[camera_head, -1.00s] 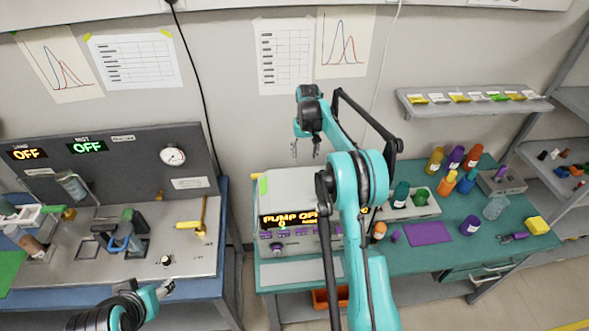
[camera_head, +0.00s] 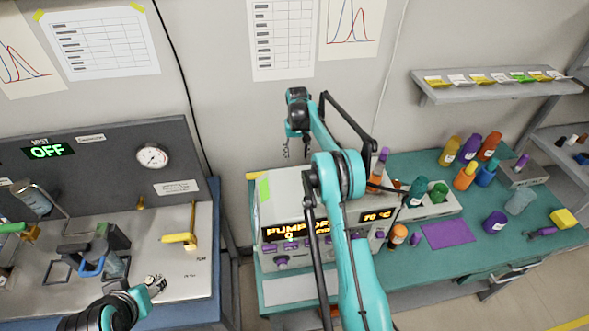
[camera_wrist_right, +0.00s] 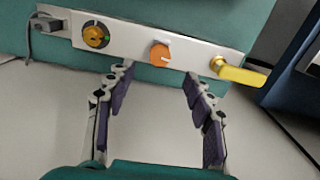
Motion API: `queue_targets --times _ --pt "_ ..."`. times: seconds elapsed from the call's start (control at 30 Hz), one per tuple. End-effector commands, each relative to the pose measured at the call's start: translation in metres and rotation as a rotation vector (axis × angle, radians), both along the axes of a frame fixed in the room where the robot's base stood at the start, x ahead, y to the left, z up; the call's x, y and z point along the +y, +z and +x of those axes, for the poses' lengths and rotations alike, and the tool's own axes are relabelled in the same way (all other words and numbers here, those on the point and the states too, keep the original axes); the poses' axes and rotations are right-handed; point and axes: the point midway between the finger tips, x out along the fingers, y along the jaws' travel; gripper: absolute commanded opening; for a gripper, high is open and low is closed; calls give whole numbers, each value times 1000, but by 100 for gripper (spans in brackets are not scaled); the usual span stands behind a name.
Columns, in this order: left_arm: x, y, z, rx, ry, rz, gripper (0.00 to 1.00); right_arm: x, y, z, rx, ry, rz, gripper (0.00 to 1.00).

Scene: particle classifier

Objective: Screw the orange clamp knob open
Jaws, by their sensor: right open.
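In the right wrist view an orange knob (camera_wrist_right: 160,53) sits on a pale strip fixed to a teal surface. It lies just beyond the fingertips, roughly centred between them and apart from them. My right gripper (camera_wrist_right: 157,78) is open and empty, with dark purple finger pads. In the head view my right gripper (camera_head: 298,152) hangs in the air in front of the wall, above the pump box (camera_head: 284,198). I cannot pick out the knob in the head view. My left gripper (camera_head: 155,285) is at the lower left by the grey panel bench; its jaws are too small to judge.
The teal bench (camera_head: 400,280) holds several bottles and a purple mat (camera_head: 446,234). A grey shelf (camera_head: 500,86) is on the wall.

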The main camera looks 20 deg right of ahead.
Motion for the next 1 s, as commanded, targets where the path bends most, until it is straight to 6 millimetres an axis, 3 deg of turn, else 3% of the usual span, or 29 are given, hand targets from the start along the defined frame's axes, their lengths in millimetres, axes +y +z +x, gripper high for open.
queue_targets --times 0.43,0.83,0.87,1.0 --pt "0 -12 0 0 0 0 53 0 -65 0 0 0 0 53" --pt "0 -13 0 0 0 0 53 0 -76 0 0 0 0 53" --pt "0 -13 0 0 0 0 53 0 -76 0 0 0 0 50" --pt "0 -13 0 0 0 0 53 0 -76 0 0 0 0 14"
